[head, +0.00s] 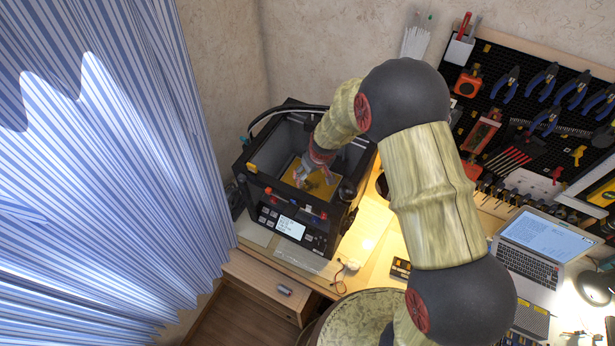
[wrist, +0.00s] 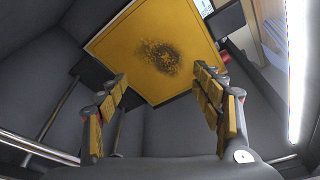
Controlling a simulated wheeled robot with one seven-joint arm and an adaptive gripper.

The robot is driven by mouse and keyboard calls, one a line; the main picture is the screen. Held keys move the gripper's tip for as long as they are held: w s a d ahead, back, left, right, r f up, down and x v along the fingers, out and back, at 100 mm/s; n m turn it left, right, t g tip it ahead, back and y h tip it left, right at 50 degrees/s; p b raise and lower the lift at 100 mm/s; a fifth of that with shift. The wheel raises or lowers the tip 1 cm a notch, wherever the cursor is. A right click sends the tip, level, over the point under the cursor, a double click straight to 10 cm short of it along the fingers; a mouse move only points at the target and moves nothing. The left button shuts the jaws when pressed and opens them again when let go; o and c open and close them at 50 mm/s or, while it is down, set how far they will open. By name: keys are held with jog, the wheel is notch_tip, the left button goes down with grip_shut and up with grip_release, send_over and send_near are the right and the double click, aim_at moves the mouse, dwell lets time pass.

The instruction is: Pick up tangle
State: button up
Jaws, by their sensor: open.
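The tangle (wrist: 160,56) is a dark, speckled, frayed-looking patch on the yellow bed (wrist: 118,40) in the wrist view. The bed also shows inside the open-topped printer (head: 322,188) in the head view, where I cannot clearly make out the tangle beside my gripper. My gripper (wrist: 161,80) is open, with its yellow-padded fingers apart and nothing between them. In the wrist view the tangle lies beyond the fingertips, roughly centred between them, with a gap. In the head view my gripper (head: 303,177) reaches down into the printer.
The printer's dark walls (wrist: 185,130) and metal rods (wrist: 38,148) surround my gripper closely. The printer's front panel with a screen (head: 290,227) faces the drawers. A laptop (head: 540,245) and a tool pegboard (head: 530,110) are to the right; a striped curtain (head: 110,170) hangs left.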

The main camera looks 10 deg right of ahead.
aim_at(307, 181)
jog(key=shift+w+p+x, duration=0.2)
jog(key=shift+p+x, duration=0.6)
jog(key=shift+x, duration=2.65)
jog(key=shift+a+r, duration=0.1)
jog(key=shift+a, duration=0.05)
jog(key=c, duration=0.3)
jog(key=c, duration=0.4)
jog(key=shift+c, duration=0.4)
